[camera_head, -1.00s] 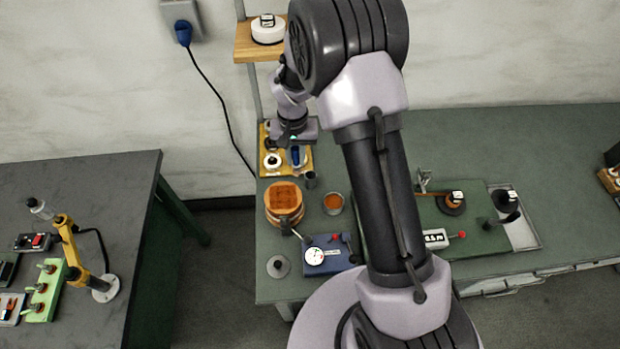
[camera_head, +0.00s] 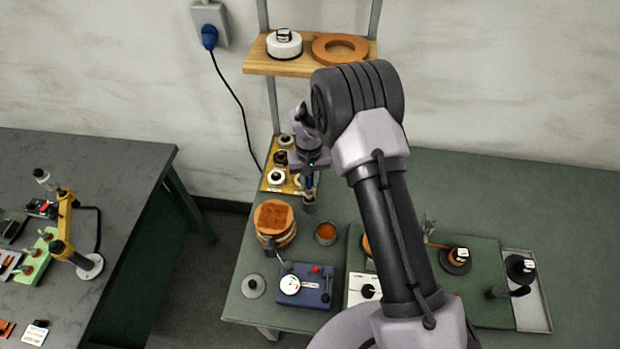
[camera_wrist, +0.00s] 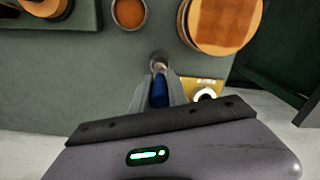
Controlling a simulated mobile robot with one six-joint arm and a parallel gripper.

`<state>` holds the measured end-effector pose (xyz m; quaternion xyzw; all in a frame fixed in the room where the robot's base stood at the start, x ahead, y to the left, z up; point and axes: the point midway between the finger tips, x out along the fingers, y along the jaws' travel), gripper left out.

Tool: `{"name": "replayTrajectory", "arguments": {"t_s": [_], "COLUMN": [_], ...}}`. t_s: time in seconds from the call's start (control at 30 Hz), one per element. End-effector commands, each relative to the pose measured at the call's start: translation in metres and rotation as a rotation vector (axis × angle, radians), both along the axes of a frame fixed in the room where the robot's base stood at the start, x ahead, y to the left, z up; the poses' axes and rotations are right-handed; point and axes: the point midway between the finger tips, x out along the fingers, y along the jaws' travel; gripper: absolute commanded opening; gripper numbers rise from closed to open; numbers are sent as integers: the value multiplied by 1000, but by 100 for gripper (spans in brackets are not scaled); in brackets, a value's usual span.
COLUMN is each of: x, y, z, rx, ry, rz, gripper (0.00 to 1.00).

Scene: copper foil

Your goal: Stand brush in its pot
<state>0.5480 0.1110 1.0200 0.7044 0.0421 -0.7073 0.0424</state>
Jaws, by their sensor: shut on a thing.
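The brush (camera_head: 309,182) has a blue handle and hangs roughly upright, tip down, from my gripper (camera_head: 309,171). In the wrist view my gripper (camera_wrist: 158,88) is shut on the blue handle of the brush (camera_wrist: 158,94).
A yellow tray (camera_head: 270,187) with several round knobs lies behind and left. A grey cup of orange stuff (camera_head: 326,233), a wood-topped round block (camera_head: 273,218) and a blue gauge box (camera_head: 305,287) stand in front. A wooden shelf (camera_head: 258,65) is above at the back.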

Motion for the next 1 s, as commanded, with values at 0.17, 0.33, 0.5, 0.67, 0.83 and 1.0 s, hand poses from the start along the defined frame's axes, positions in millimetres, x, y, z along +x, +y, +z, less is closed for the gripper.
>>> {"name": "replayTrajectory", "arguments": {"t_s": [0.17,0.33,0.5,0.67,0.83,1.0], "x": [0,0,0,0,0,0], "y": [0,0,-2,-2,-2,-2], "z": [2,-2,-7,-9,-8,-8], "rx": [0,0,0,0,0,0], "ry": [-1,-1,-1,-1,-1,-1], "rz": [0,-1,-1,-1,-1,-1], "gripper": [0,0,0,0,0,0]}}
